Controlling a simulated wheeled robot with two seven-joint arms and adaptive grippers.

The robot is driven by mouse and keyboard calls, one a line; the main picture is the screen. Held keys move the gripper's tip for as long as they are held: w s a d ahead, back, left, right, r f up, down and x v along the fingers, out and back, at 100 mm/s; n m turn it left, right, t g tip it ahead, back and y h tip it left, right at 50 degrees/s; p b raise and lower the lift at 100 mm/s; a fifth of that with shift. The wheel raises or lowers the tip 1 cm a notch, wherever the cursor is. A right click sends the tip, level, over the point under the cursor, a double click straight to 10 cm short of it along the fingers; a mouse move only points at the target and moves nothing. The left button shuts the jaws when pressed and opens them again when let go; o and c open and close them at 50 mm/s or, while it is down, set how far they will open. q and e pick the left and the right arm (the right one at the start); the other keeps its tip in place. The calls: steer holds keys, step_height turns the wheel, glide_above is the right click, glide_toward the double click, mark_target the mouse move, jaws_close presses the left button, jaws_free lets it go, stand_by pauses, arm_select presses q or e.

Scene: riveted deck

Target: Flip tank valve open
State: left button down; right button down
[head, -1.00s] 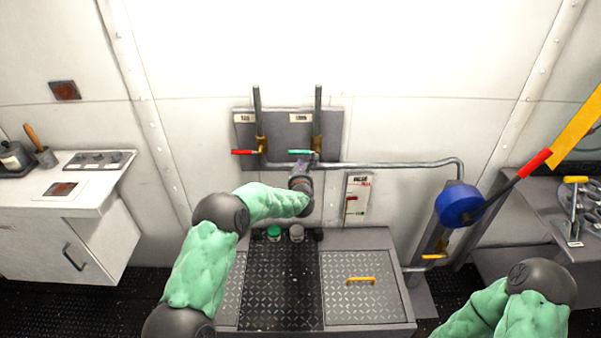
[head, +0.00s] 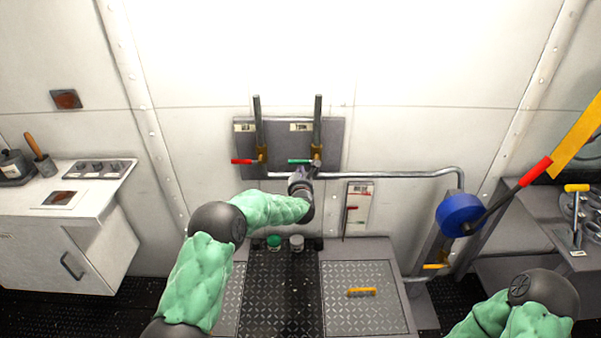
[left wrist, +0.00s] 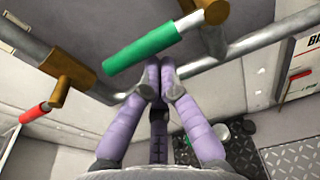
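Two valves sit on upright pipes on a grey wall panel. The right valve has a green lever handle (head: 299,161) pointing left, level; it shows large in the left wrist view (left wrist: 145,48). The left valve has a red lever handle (head: 242,161), also pointing left; it is at the left edge of the wrist view (left wrist: 35,113). The label plates are too small to read. My left gripper (left wrist: 159,72) has its purple fingertips together, empty, just below the green handle and apart from it in the wrist view. In the head view it partly hides behind its wrist. My right gripper is out of view.
A horizontal pipe (head: 400,174) runs right from the valves, close to my left fingers. A blue wheel (head: 459,215) with a red-tipped lever stands to the right. A plated bench (head: 365,320) with a yellow handle and small jars lies below. A white cabinet stands left.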

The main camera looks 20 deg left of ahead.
arm_select(q)
steer(key=shift+a+r+m, duration=0.15)
steer(key=shift+r+m, duration=0.25)
steer(key=shift+m, duration=0.2)
steer(key=d+r+m+y+p, duration=0.1)
steer(key=d+r+m+y, duration=0.1)
steer(key=r+m, duration=0.5)
steer(key=w+d+m, duration=0.1)
steer(key=m, duration=0.5)
steer(key=shift+d+r+m+t, duration=0.2)
steer(key=shift+d+m+t, duration=0.1)
steer(key=shift+r, duration=0.1)
stand_by(0.6)
